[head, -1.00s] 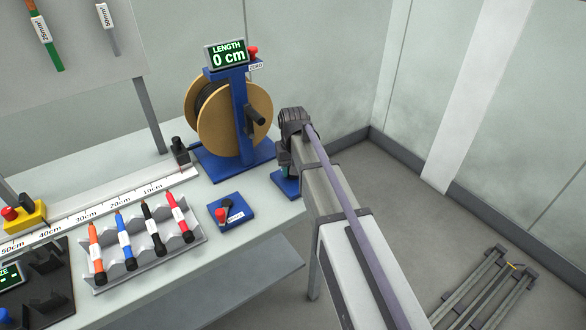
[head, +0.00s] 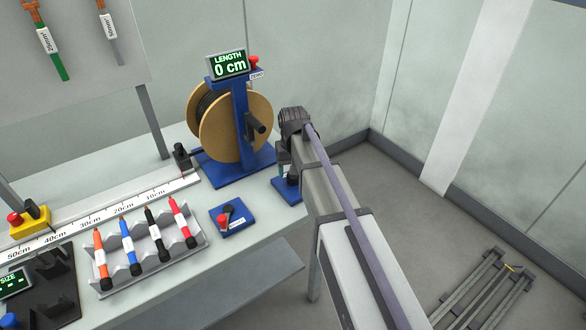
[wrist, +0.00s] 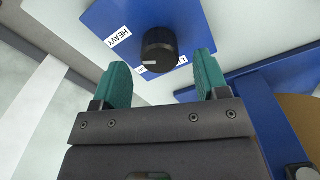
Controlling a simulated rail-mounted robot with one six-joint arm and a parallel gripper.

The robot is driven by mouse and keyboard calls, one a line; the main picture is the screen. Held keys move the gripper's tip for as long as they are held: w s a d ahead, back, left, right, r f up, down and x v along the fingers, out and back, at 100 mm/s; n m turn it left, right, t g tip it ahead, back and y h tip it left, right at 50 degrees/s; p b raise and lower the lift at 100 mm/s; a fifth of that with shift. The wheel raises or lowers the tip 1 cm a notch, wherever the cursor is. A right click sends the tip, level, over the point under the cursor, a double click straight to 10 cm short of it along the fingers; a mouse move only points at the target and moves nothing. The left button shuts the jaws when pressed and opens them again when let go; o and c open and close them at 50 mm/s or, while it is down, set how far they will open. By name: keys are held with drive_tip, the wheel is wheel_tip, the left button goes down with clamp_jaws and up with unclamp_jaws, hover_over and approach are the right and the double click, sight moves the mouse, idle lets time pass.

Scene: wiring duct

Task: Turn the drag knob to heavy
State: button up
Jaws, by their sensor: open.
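The drag knob (wrist: 160,48) is a black ribbed cylinder on a blue plate (wrist: 218,25) in the wrist view. A pale mark shows on its lower side. A HEAVY label (wrist: 123,35) is at its left, and a partly hidden label (wrist: 184,63) is at its right. My gripper (wrist: 162,72) is open, with teal fingers either side of the knob's lower end and visible gaps. How deep the knob sits between them is unclear. In the head view, my gripper (head: 284,158) is mostly hidden by my arm, above the blue base (head: 287,188).
The cable reel (head: 240,125) with its LENGTH display (head: 228,64) reading 0 cm stands close left of my arm. A small blue switch box (head: 232,222), a rack of coloured tools (head: 150,265) and a ruler rail (head: 100,210) lie farther left.

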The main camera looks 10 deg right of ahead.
wheel_tip(320, 180, up, 8)
drive_tip(key=p, duration=0.6)
drive_tip(key=s, duration=2)
drive_tip(key=shift+s, duration=0.35)
